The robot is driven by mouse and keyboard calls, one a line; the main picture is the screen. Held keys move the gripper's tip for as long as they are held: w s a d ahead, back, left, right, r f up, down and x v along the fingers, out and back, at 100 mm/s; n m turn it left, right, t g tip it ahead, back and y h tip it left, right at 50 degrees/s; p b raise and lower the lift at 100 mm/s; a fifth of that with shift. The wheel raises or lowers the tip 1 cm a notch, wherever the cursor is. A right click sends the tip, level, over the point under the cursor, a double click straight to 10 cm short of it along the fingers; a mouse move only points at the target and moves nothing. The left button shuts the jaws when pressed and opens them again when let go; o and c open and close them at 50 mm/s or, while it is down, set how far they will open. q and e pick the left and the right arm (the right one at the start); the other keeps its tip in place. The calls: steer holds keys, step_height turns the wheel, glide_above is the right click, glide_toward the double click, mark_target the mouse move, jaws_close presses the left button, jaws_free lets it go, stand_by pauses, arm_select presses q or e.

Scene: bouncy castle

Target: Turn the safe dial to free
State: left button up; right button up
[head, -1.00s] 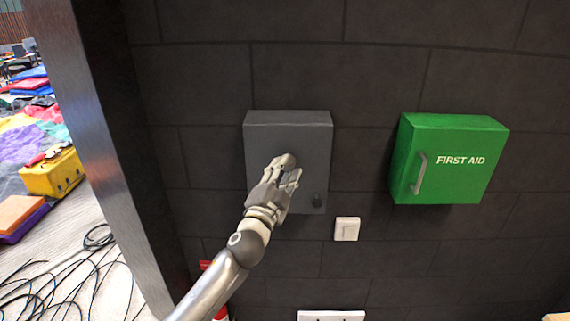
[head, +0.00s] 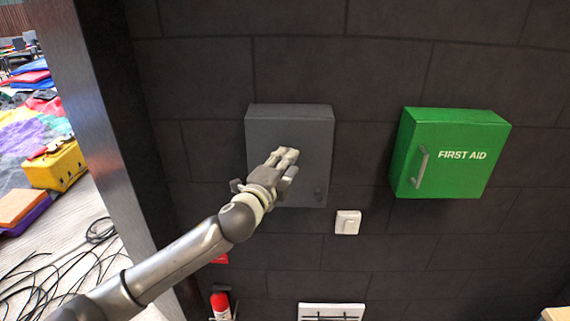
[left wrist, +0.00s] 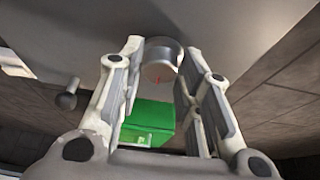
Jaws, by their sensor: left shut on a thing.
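The grey safe (head: 290,118) is a box on the dark block wall, with its door facing me. Its round metal dial (left wrist: 161,60) shows in the left wrist view, with a small red mark on its face. My left gripper (head: 287,155) is in front of the safe door and hides the dial in the head view. In the left wrist view its two fingers (left wrist: 163,48) are on either side of the dial, shut on it. A small dark knob (head: 319,194) is at the door's lower right. My right gripper is not in view.
A red extinguisher (head: 220,304) stands low on the wall. A metal post (head: 95,150) is at the left.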

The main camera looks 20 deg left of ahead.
arm_select(q)
steer(key=shift+r, duration=0.15)
steer(key=o, duration=1.1)
steer(key=shift+w, duration=0.1)
steer(key=shift+c, duration=0.2)
steer(key=s+a, duration=0.1)
steer(key=s, duration=1.1)
steer(key=shift+a, duration=0.2)
